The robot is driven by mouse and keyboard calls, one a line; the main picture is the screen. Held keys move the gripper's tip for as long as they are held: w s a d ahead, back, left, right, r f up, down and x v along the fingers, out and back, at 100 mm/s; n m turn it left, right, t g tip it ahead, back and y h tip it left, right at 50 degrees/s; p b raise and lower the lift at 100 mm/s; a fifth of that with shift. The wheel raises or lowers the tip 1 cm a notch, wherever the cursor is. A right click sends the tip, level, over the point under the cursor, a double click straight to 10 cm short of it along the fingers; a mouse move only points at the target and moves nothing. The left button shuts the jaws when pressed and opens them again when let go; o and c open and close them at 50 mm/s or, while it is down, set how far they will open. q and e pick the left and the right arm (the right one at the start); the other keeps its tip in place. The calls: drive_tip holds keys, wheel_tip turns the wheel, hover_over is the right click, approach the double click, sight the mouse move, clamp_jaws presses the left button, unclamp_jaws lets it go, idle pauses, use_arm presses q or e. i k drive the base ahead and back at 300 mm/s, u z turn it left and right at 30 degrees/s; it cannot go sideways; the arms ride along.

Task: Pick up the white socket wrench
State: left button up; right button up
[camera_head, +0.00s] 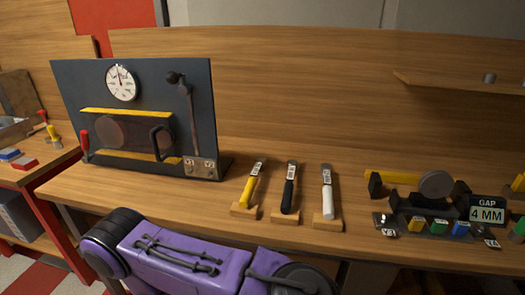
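The white socket wrench (327,206) stands in a small wooden block (328,225) near the front edge of the bench. It is the rightmost of three similar tools. It has a white handle and a metal upper end with a small label, and it leans slightly. A black-handled one (288,195) and a yellow-handled one (249,192) stand to its left in their own blocks. No gripper fingers can be made out in this view. A purple arm link of mine crosses the bottom, below the bench edge.
A dark panel (200,110) with a gauge (122,83) and lever stands at the left. At the right are a yellow-handled tool (395,178), a "GAP 4 MM" sign (487,214) and small coloured blocks. A wooden back wall (300,80) rises behind. Bare bench lies behind the wrenches.

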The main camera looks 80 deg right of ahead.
sight(329, 214)
drive_tip(key=i, duration=0.95)
drive_tip(key=z, duration=2.75)
